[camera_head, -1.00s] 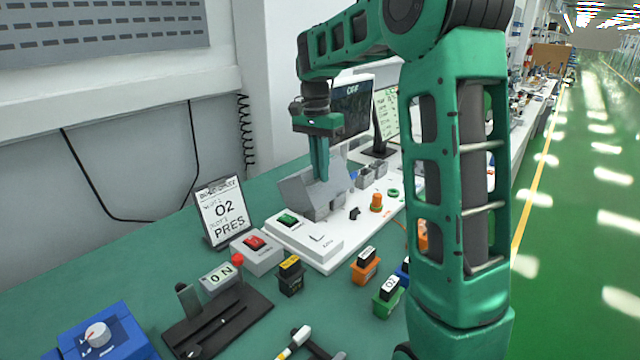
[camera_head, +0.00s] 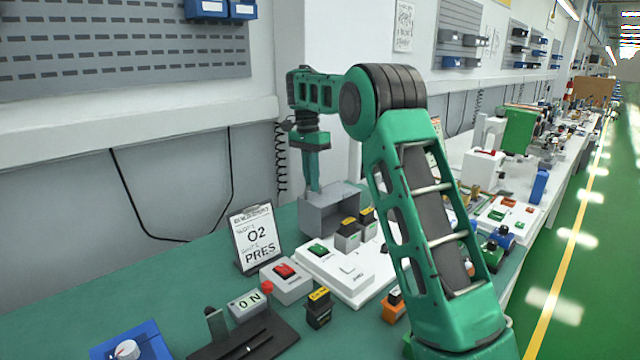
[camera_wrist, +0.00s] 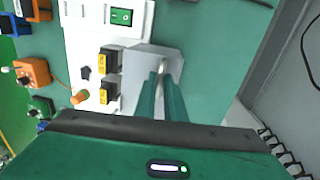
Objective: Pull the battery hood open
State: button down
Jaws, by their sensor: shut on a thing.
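The battery hood (camera_head: 331,212) is a grey box-like cover at the back of the white panel (camera_head: 340,274). It stands swung up and back, with its hollow side showing. Two yellow-topped batteries (camera_head: 348,226) are exposed in front of it, seated in grey holders. My gripper (camera_head: 312,187) points down at the hood's back left and is shut on it; the exact grip is partly hidden. In the wrist view, the fingers (camera_wrist: 162,92) reach the pale hood (camera_wrist: 143,58), and the batteries (camera_wrist: 110,60) sit just left of it.
A clipboard sign (camera_head: 257,238) stands left of the panel. A red switch box (camera_head: 286,279), a black-and-yellow battery (camera_head: 319,307) and a black lever stand (camera_head: 250,340) are in front. My arm hides part of the bench on the right. The wall is close behind my gripper.

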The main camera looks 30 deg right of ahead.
jog(key=w, duration=0.1)
jog(key=w+f, duration=0.1)
jog(key=w+a, duration=0.1)
jog(key=shift+w+a+f, duration=0.1)
jog(key=shift+f, duration=0.2)
jog(key=shift+w+r, duration=0.1)
jog(key=c, duration=1.8)
grip_release()
jog(key=shift+c, duration=0.2)
notch_tip(320, 180, up, 11)
jog(key=w, duration=0.1)
jog(key=shift+a, duration=0.1)
jog(key=shift+c, duration=0.7)
